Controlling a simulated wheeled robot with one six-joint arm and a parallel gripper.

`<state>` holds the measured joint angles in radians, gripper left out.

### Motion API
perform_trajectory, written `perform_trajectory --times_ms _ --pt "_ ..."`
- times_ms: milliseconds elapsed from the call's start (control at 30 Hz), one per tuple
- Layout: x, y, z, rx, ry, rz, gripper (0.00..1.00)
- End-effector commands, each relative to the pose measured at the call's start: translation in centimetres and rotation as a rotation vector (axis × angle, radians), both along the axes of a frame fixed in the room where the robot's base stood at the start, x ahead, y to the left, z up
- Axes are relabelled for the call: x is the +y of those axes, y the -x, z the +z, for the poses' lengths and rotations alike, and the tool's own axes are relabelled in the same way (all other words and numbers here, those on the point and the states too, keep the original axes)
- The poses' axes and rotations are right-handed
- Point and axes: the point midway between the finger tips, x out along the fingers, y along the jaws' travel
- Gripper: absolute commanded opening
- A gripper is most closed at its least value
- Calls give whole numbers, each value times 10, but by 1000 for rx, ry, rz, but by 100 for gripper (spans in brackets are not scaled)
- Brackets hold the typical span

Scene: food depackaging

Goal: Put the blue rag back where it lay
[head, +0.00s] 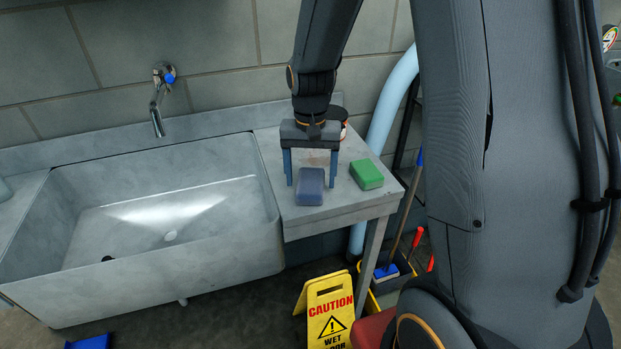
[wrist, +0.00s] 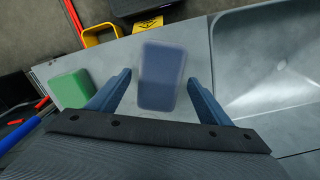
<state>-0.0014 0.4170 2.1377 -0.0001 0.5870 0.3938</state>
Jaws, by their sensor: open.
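The blue rag (head: 310,189) is a folded, rounded blue-grey block lying flat on the metal side counter right of the sink. It also shows in the wrist view (wrist: 161,75), whole, with its near part between the fingertips. My gripper (head: 311,184) points down over the counter just behind the rag in the head view. Its two blue fingers are spread and empty, one on each side of the rag in the wrist view (wrist: 160,78). I see a gap between each finger and the rag. How high the fingertips are above the counter is hard to tell.
A green block (head: 367,174) lies on the counter (head: 345,203) right of the rag. The sink basin (head: 200,260) is to the left, under a wall tap (head: 157,110). A round item stands behind my gripper, partly hidden. A yellow caution sign (head: 328,310) stands below the counter.

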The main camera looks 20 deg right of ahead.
Motion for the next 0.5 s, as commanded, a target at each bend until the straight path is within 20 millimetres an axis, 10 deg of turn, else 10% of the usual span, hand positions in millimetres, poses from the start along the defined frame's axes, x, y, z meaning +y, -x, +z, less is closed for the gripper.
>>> perform_trajectory --times_ms 500 --pt "0 -1 90 -4 0 0 73"
